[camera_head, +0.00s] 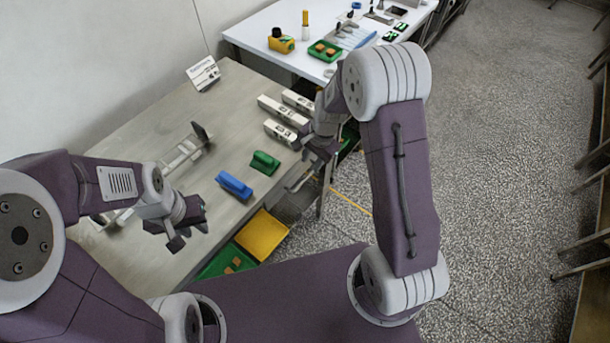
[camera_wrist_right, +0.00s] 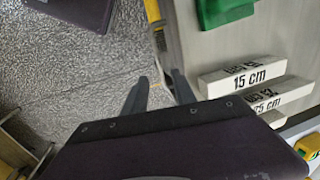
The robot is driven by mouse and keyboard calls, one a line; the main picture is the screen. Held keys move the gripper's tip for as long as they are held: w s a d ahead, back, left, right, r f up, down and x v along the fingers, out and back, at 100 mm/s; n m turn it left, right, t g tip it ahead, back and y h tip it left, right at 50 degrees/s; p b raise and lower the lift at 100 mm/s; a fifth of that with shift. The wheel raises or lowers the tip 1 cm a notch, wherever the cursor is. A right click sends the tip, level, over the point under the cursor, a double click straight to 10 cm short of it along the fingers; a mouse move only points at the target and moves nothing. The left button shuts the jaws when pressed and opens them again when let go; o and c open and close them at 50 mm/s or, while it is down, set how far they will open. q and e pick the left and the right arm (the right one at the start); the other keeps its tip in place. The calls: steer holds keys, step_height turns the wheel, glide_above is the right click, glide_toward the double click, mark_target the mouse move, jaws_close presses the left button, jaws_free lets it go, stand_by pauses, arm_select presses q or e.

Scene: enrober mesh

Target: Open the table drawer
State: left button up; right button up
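The grey-topped table (camera_head: 130,120) stands along the wall in the head view. A grey part (camera_head: 292,206) shows under its right edge, beside my right gripper (camera_head: 296,186); I cannot clearly tell whether it is the drawer. In the right wrist view my right gripper (camera_wrist_right: 158,82) has its two dark fingers apart with nothing between them. They are close to the table's edge, and I cannot tell whether they touch it. The drawer's handle is not clearly visible. My left gripper (camera_head: 188,236) is over the front part of the tabletop, empty, with its fingers apart.
A blue block (camera_head: 234,185), a green block (camera_head: 265,163) and white length blocks (camera_head: 281,133) lie on the tabletop. A yellow tray (camera_head: 262,235) and a green tray (camera_head: 213,266) are below its edge. A white table (camera_head: 262,37) stands behind. Open floor (camera_head: 495,180) lies right.

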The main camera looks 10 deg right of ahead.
mark_target(307, 176)
steer(key=f, duration=0.6)
steer(key=w+f, duration=0.1)
steer(key=f, duration=0.1)
steer(key=shift+a+f+b, duration=0.35)
steer(key=shift+a+f, duration=0.05)
steer(key=shift+c, duration=0.3)
jaws_close()
steer(key=shift+w, duration=0.1)
stand_by(0.6)
